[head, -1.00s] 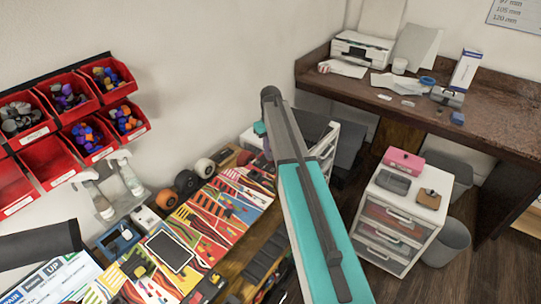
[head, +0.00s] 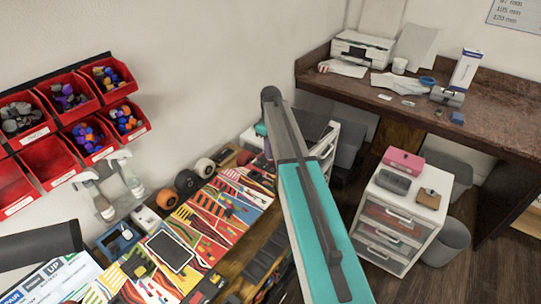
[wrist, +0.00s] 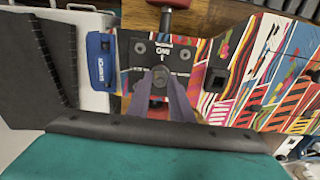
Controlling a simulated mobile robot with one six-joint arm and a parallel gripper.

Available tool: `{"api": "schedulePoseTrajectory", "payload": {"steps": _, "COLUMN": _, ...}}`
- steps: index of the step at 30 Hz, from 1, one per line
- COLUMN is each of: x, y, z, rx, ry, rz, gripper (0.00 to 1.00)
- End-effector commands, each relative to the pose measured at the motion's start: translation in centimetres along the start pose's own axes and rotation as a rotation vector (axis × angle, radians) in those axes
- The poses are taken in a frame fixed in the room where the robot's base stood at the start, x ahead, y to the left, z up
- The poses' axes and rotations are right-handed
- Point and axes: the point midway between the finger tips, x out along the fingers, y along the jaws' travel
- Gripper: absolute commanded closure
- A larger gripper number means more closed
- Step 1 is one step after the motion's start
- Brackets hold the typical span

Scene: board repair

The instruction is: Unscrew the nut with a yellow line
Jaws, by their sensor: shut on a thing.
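In the wrist view, my gripper (wrist: 158,80) has its two purple-grey fingers closed together on a small dark nut (wrist: 158,74). In the head view, my gripper and the nut are hidden or out of frame. The colourful skateboard deck (head: 235,210) lies on the wooden workbench.
Red bins (head: 110,82) hang on the wall. A white drawer unit (head: 405,215) stands right of the bench.

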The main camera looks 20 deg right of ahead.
Motion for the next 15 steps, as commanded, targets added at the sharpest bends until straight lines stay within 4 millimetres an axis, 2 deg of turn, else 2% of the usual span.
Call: {"api": "schedulePoseTrajectory", "payload": {"steps": 15, "x": 0.18, "y": -0.15, "z": 0.37, "rx": -0.306, "ry": -0.008, "rz": -0.007, "gripper": 0.97}}
